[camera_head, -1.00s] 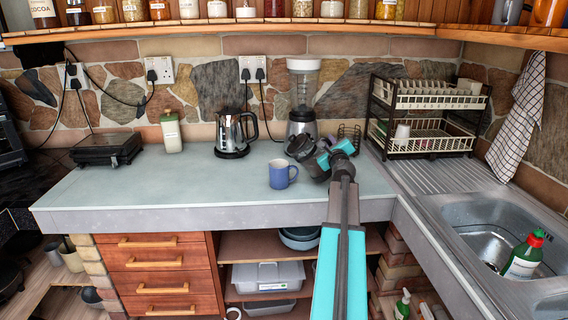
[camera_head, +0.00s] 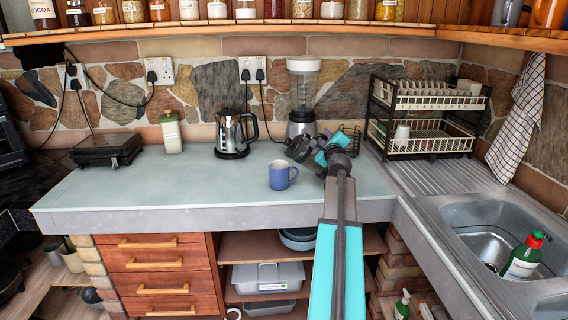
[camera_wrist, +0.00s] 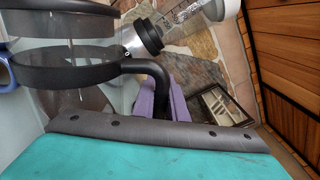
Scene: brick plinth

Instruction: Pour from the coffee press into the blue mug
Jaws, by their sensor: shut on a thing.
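The blue mug (camera_head: 279,177) stands upright on the worktop, left of my gripper; part of it shows at the left edge of the wrist view (camera_wrist: 6,72). The coffee press (camera_head: 299,149), dark with glass, is held up right of and slightly behind the mug, apparently tilted. In the wrist view the press (camera_wrist: 68,70) shows black bands and a black handle running toward the jaws. My gripper (camera_head: 324,152) is shut on this handle; a purple finger shows beside it in the wrist view. The mug's inside and the press's contents cannot be made out.
A blender (camera_head: 302,90) stands close behind the press. A steel kettle (camera_head: 233,135) is left of it at the back. A dish rack (camera_head: 425,115) and sink (camera_head: 490,235) lie to the right. The worktop (camera_head: 170,190) left of the mug is clear.

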